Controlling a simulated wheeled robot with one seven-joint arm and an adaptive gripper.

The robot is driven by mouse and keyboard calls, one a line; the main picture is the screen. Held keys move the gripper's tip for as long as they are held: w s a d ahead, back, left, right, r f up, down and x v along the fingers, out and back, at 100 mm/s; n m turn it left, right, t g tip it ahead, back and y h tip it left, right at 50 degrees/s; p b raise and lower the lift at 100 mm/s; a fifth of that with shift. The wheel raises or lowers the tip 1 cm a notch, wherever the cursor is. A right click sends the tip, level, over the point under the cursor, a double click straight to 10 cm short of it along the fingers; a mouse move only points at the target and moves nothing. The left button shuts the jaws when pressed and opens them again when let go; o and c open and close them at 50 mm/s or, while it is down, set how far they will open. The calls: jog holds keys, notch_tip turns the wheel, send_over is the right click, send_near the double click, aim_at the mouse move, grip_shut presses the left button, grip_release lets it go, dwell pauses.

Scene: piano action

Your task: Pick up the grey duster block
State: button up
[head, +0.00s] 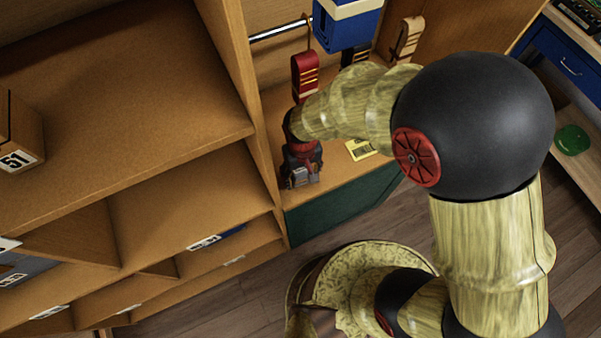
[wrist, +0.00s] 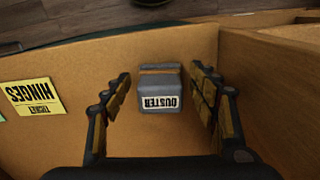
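The grey duster block (wrist: 160,82) stands on a wooden shelf surface in the wrist view, with a white label reading DUSTER upside down. My gripper (wrist: 163,95) is open, one finger on each side of the block. Gaps show between both fingers and the block, so neither finger appears to touch it. In the head view my gripper (head: 303,170) points down at the shelf, and the grey block (head: 299,178) shows partly at its tips; my wrist and arm hide much of that spot.
A wooden divider (wrist: 265,85) stands close on the right. In the head view a red hanging item (head: 304,75) and a blue box (head: 346,27) are behind my wrist. A green panel (head: 340,210) is below the shelf's front edge.

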jog(key=c, duration=1)
jog(key=shift+c, duration=0.4)
jog(key=shift+w+d+r, duration=0.15)
jog(key=shift+r, duration=0.3)
jog(key=r, duration=0.4)
jog(key=r+p, duration=0.1)
jog(key=r, duration=0.1)
jog(key=shift+w+d+r, duration=0.2)
jog(key=shift+d, duration=0.15)
jog(key=w+d, duration=0.5)
jog(key=d, duration=0.3)
jog(key=w+d, duration=0.4)
jog(key=d, duration=0.4)
jog(key=shift+w+f, duration=0.15)
jog(key=shift+w, duration=0.25)
